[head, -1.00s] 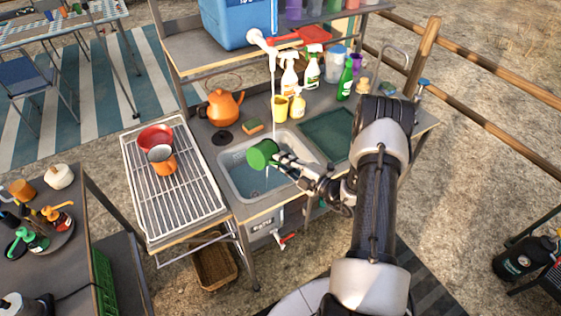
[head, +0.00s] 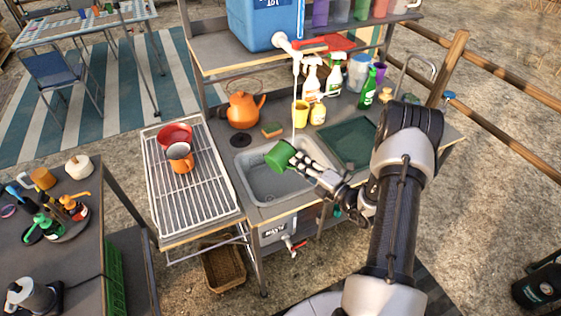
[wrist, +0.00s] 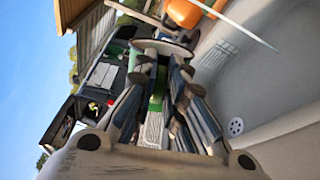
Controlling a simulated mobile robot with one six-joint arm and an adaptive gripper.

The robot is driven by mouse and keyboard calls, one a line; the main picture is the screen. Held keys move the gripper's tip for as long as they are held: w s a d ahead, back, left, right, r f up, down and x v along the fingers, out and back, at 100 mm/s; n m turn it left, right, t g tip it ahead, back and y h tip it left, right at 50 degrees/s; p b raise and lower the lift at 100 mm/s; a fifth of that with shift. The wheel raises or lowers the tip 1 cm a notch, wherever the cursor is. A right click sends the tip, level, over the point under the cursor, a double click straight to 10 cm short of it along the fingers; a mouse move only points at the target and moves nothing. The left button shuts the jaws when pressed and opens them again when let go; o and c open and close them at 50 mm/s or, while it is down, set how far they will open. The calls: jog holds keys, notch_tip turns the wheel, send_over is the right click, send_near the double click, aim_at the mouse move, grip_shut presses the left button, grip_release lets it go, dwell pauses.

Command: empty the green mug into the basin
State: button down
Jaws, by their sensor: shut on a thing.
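The green mug (head: 280,157) is tipped on its side above the basin (head: 248,180), towards its back right part. My gripper (head: 299,165) is shut on the mug from the right. In the head view I cannot see into the mug or tell whether anything is left in it. In the wrist view, a strip of green shows between the fingers (wrist: 160,100), and the mug is mostly hidden. The basin wall and drain (wrist: 236,127) show at the right there, and the picture is strongly rolled.
A thin stream runs from the tap (head: 282,41) down close behind the mug. Spray bottles (head: 311,78), a yellow cup (head: 301,113) and a sponge (head: 272,130) stand behind the basin. An orange kettle (head: 243,109) is back left. A rack (head: 190,205) holds red and orange cookware.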

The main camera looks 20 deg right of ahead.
jog(key=n+b, duration=0.1)
jog(key=n, duration=0.1)
jog(key=r+n+b, duration=0.1)
jog(key=n, duration=0.2)
jog(key=n+b, duration=0.1)
jog(key=n, duration=0.2)
jog(key=shift+r+y+b, duration=0.3)
jog(key=shift+b, duration=0.05)
jog(key=n+b, duration=0.1)
jog(key=n, duration=0.2)
jog(key=r+n+b, duration=0.1)
jog(key=n+b, duration=0.1)
jog(key=shift+n+t, duration=0.3)
jog(key=shift+n, duration=0.1)
jog(key=shift+r+n+y+b, duration=0.2)
jog(key=shift+r+n+b, duration=0.1)
jog(key=shift+n, duration=0.3)
jog(key=shift+r+n+y+b, duration=0.2)
jog(key=shift+n+b, duration=0.05)
jog(key=shift+n, duration=0.35)
